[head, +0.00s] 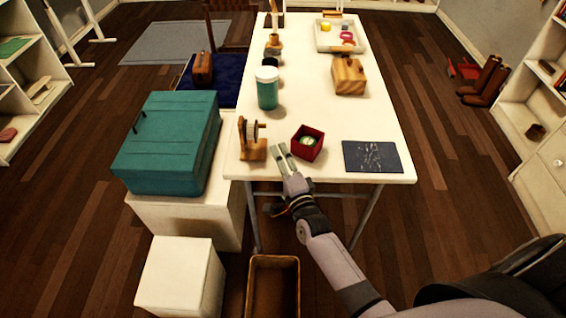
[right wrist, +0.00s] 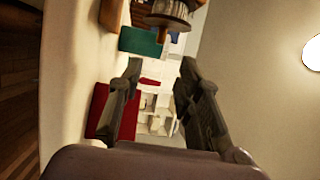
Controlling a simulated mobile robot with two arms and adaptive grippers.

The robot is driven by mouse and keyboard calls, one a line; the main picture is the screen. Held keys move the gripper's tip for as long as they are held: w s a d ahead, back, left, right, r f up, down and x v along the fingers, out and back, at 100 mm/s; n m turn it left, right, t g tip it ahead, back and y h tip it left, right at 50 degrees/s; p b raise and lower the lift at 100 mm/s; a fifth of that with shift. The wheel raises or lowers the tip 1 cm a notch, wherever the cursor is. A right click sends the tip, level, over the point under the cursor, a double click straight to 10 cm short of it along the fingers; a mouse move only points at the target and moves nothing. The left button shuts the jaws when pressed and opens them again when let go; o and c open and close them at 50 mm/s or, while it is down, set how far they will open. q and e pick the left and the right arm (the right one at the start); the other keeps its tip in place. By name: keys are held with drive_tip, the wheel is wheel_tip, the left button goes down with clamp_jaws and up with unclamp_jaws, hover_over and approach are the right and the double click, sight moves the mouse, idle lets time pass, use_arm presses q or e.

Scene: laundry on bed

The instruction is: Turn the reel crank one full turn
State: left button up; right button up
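The wooden reel (head: 252,140) stands upright near the front left corner of the white table (head: 310,180), with a pale spool between its wooden supports. Its lower part shows at the top of the right wrist view (right wrist: 170,18). The crank itself is too small to make out clearly. My right gripper (head: 279,147) is open and empty, just right of the reel and apart from it, between it and the dark red box. In the right wrist view my two fingers (right wrist: 162,72) stand well apart with nothing between them. My left gripper is not in view.
The dark red box (head: 307,143) is close on the gripper's right; it also shows in the right wrist view (right wrist: 98,108). A dark panel (head: 372,156) lies farther right. A teal chest (head: 165,145) is left of the table.

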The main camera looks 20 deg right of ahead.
drive_tip(key=shift+s+f, duration=0.1)
drive_tip(key=shift+s, duration=1)
